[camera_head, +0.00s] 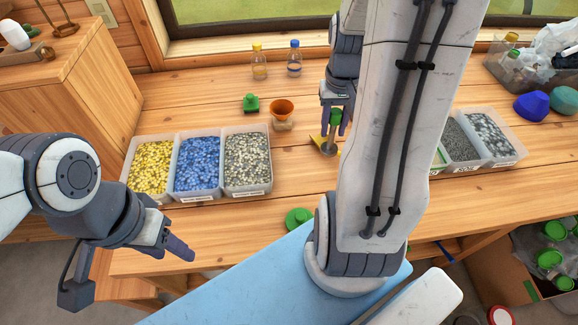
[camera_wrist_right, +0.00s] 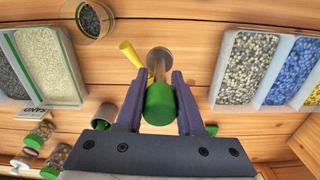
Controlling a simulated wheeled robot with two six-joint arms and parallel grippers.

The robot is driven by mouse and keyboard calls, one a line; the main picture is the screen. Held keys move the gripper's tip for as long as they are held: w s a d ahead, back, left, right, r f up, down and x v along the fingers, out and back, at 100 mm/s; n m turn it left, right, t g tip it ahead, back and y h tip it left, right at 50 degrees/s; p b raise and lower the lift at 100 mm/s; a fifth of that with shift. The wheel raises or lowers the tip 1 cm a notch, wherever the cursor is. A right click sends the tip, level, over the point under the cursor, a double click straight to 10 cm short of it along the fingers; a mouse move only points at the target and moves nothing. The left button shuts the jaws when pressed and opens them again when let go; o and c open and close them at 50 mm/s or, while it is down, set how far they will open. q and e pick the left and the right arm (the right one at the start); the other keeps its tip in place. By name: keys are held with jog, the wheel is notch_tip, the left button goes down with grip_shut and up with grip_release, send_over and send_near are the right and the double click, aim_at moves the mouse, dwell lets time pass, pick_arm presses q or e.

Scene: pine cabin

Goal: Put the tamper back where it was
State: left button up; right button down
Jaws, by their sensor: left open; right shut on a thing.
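The tamper (camera_head: 329,148) has a green handle and a metal shaft ending in a round metal foot. I cannot tell whether the foot touches the table. My left gripper (camera_head: 180,250) is open and empty, low in front of the left bins.
A yellow tool (camera_wrist_right: 130,53) lies close beside the tamper foot. An orange funnel (camera_head: 282,107) in a jar and a green object (camera_head: 251,103) stand left of it. Gravel bins (camera_head: 222,195) flank the work area. Two bottles (camera_head: 294,62) stand behind. My right arm hides part of the table.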

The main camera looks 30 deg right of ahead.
jog(key=shift+s+f, duration=0.2)
jog(key=shift+f, duration=0.05)
jog(key=w+a+f+p, duration=0.1)
jog(key=w+a+f, duration=0.1)
jog(key=w+f, duration=0.1)
jog(key=w+a+f+p, duration=0.1)
jog(key=w+a+f, duration=0.1)
jog(key=w+f, duration=0.1)
jog(key=w+a+f+p, duration=0.1)
jog(key=w+a+f, duration=0.1)
jog(key=w+f, duration=0.1)
jog(key=shift+f, duration=0.8)
jog(key=shift+f, duration=0.15)
jog(key=c, duration=0.5)
grip_release()
